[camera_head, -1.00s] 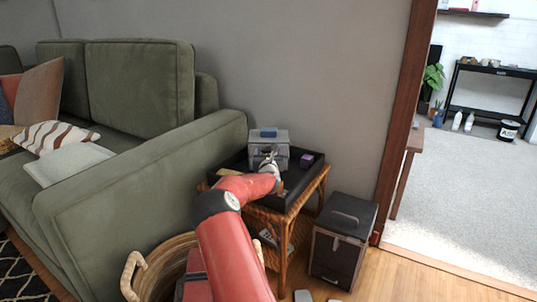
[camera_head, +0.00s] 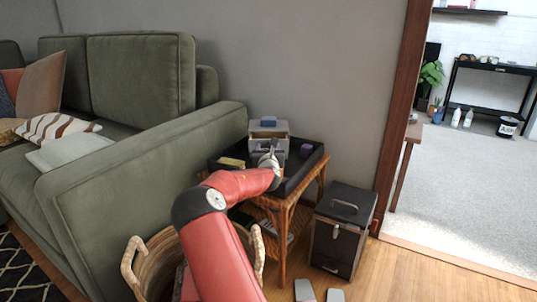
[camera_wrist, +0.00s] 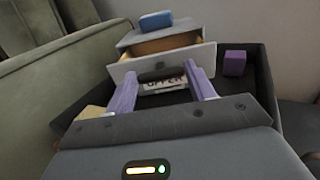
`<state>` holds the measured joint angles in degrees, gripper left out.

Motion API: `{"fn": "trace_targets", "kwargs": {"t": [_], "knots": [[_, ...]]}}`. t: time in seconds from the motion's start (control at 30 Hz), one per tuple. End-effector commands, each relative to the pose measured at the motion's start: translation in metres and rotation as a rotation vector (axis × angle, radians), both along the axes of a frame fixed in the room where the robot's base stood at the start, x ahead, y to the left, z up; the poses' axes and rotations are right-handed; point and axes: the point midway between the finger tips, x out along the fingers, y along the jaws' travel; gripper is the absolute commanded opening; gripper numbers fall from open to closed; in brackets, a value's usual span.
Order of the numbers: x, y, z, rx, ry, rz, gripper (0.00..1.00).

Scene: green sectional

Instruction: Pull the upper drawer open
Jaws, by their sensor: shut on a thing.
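A small grey drawer unit (camera_head: 282,128) stands in a black tray (camera_head: 318,158) on a wicker side table (camera_head: 298,208). In the wrist view its upper drawer (camera_wrist: 205,56) is partly pulled out, with the brown inside showing behind the front. A label (camera_wrist: 163,86) reading "UPPER" shows below the dark handle (camera_wrist: 158,75). My gripper (camera_wrist: 160,73) has its two purple-looking fingers at either end of the handle and is shut on it. In the head view my gripper (camera_head: 268,158) covers part of the unit's front.
A blue block (camera_wrist: 156,20) lies on top of the unit. A purple block (camera_wrist: 235,63) and a yellowish item (camera_head: 232,162) are in the tray. A green sofa (camera_head: 150,150) is close on the left. A dark case (camera_head: 345,215) and a wicker basket (camera_head: 150,270) stand on the floor.

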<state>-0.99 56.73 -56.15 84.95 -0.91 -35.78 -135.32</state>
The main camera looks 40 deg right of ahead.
Motion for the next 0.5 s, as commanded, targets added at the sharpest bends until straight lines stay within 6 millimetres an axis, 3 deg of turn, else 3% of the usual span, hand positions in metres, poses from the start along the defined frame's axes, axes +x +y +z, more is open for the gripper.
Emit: {"fn": "trace_targets", "kwargs": {"t": [0.4, 0.43, 0.5], "knots": [[-0.0057, 0.0049, 0.0011, -0.001, 0.000, 0.002, 0.13], [-0.0057, 0.0049, 0.0011, -0.001, 0.000, 0.002, 0.55], [-0.0057, 0.0048, 0.0011, -0.001, -0.001, 0.002, 0.65]]}}
